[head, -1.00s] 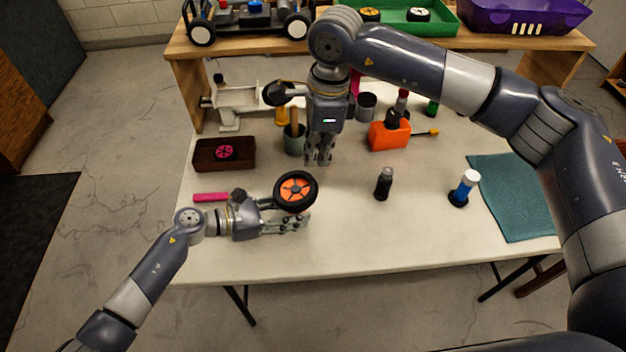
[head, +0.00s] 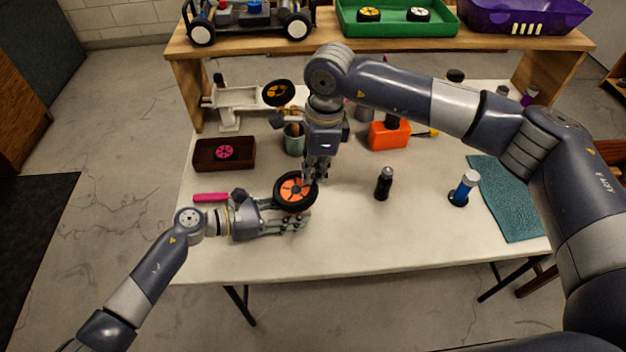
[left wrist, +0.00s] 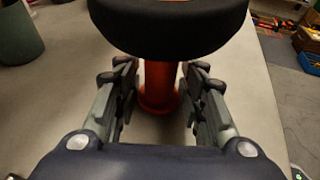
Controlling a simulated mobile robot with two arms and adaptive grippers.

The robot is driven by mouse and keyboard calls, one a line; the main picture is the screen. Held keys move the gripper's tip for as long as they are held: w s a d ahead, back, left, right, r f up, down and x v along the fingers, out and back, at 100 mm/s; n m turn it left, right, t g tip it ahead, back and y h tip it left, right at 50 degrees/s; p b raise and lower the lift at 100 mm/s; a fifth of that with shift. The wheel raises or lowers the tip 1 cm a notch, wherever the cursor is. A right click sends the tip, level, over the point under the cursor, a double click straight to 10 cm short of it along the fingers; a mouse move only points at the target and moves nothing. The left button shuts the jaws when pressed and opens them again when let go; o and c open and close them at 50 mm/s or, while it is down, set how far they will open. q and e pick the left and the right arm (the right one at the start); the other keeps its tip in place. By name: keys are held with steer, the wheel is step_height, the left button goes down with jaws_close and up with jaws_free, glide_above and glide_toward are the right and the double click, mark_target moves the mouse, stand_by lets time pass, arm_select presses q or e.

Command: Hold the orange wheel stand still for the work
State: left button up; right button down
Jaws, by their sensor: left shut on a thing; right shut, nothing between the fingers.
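A wheel with a black tyre and orange hub (head: 292,188) sits on top of the orange wheel stand (left wrist: 158,85). In the left wrist view the stand's post and round foot show between my left fingers, with the tyre (left wrist: 170,35) above. My left gripper (head: 299,221) is low over the table, shut on the stand below the wheel. In the head view the wheel and gripper hide most of the stand. My right gripper (head: 318,176) points down at the wheel's right upper edge, shut and empty; I cannot tell whether it touches the wheel.
A brown tray (head: 240,163) holds a pink-hubbed wheel. A pink bar (head: 210,197), a dark bottle (head: 384,183) and a blue bottle (head: 464,188) stand or lie nearby. An orange box (head: 388,135) is behind. The front table strip (head: 400,245) is clear.

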step_height(320, 180, down, 2)
steer(key=shift+f, duration=0.15)
steer(key=d, duration=0.1)
steer(key=d+r, duration=0.1)
steer(key=d, duration=0.1)
stand_by(0.3)
steer(key=shift+w, duration=0.1)
step_height(320, 180, up, 12)
steer(key=d, duration=0.1)
steer(key=shift+d, duration=0.15)
stand_by(0.4)
